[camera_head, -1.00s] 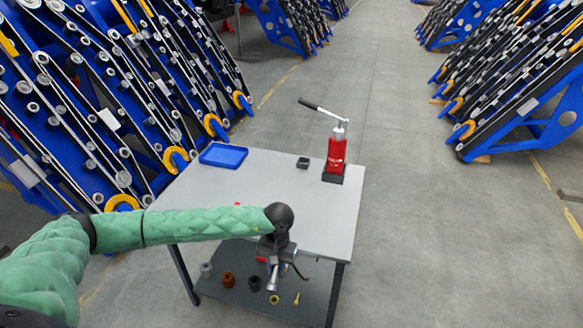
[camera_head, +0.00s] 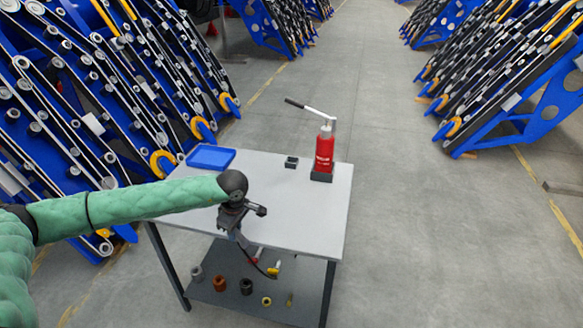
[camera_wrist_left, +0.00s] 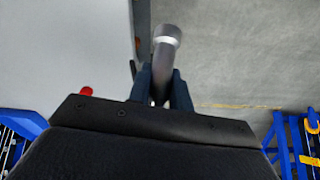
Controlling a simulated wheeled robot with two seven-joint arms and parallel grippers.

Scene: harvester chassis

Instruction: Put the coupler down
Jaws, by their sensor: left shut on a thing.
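The coupler (camera_wrist_left: 165,52) is a grey metal tube with a wider round end. In the left wrist view it sticks out from between the dark fingers of my left gripper (camera_wrist_left: 160,88), which is shut on it. In that view it lies just beyond the edge of the grey tabletop, with floor behind it. In the head view my left gripper (camera_head: 238,232) hangs near the front edge of the table (camera_head: 305,215). The coupler is mostly hidden there by the wrist. My right gripper is not in view.
A red jack (camera_head: 324,150), a small black block (camera_head: 291,162) and a blue tray (camera_head: 211,157) stand toward the table's back. The middle is clear. The lower shelf (camera_head: 222,302) holds several small rings and parts. Blue racks (camera_head: 75,105) stand at left.

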